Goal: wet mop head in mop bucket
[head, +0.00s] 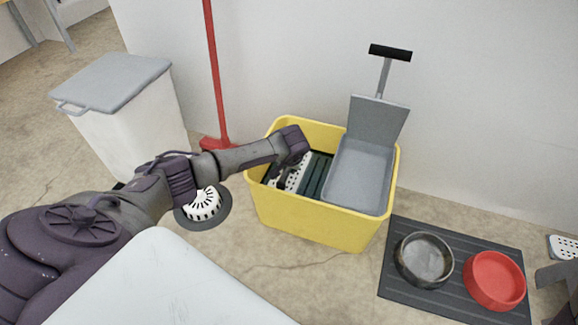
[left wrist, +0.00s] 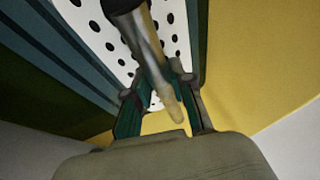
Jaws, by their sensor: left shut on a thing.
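The yellow mop bucket (head: 310,218) stands on the floor against the wall, with a grey wringer tray (head: 358,178) in its right half. My left gripper (head: 284,182) reaches down into the bucket's left half, beside a white perforated plate (head: 296,172) and dark green slats. In the left wrist view my left gripper (left wrist: 160,88) is shut on a slim rod-like thing (left wrist: 151,50), black at the top, silver-grey in the middle and tan at the end. I cannot tell whether it is part of a mop. No mop head is clearly recognisable.
A lidded white bin (head: 130,125) and a red pole (head: 213,70) stand left of the bucket. A white ribbed disc (head: 203,204) lies on the floor below my arm. A dark mat (head: 400,290) with a metal bowl (head: 424,262) and red bowl (head: 494,282) is at right.

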